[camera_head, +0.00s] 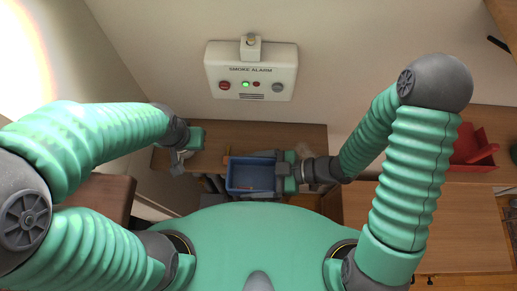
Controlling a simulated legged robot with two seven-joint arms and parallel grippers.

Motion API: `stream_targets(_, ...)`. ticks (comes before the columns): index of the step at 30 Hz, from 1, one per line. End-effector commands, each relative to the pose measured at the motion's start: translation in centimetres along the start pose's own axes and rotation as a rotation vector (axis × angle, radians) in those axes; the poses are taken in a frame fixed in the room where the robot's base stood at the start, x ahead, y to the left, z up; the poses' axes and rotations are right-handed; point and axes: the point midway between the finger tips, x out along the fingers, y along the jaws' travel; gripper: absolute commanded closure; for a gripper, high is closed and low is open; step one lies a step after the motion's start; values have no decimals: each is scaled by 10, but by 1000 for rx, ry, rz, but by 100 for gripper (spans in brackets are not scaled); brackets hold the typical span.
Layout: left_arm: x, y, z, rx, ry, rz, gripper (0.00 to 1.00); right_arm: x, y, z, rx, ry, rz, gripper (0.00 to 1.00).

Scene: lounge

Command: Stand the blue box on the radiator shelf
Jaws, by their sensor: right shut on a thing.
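The blue box (251,175) is an open-topped tray shape, seen from above in the middle of the head view. My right gripper (279,176) is shut on its right side. The box overlaps the front edge of a wooden shelf (228,136) below the wall; I cannot tell whether it touches the shelf. My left gripper (178,160) is over the left end of the shelf, apart from the box. Its fingers are small and dark, so I cannot tell whether they are open. The radiator itself is largely hidden.
A white smoke alarm (251,72) is fixed to the wall above the shelf. A red object (475,150) sits on a wooden surface at the right. A brown wooden piece (105,198) stands at the left. The shelf behind the box looks clear.

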Motion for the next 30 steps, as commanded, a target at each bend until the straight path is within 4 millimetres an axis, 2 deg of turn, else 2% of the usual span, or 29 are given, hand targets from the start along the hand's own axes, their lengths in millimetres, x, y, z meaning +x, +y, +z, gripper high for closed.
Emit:
stream_targets(6, -13, 0, -4, 0, 1, 0, 100, -8, 55, 6, 0, 0, 2, 74)
stream_targets(12, -19, 0, -5, 0, 1, 0, 100, -14, 96, 14, 0, 2, 2, 74)
stream_targets(16, -20, 0, -5, 0, 1, 0, 100, -13, 105, 22, 4, 2, -1, 74)
stream_targets(21, -22, 0, -6, 0, 0, 0, 100, -2, 105, 46, 6, 2, -1, 74)
stream_targets(30, -20, 0, -5, 0, 0, 0, 100, 0, 105, 51, 2, 2, 1, 74)
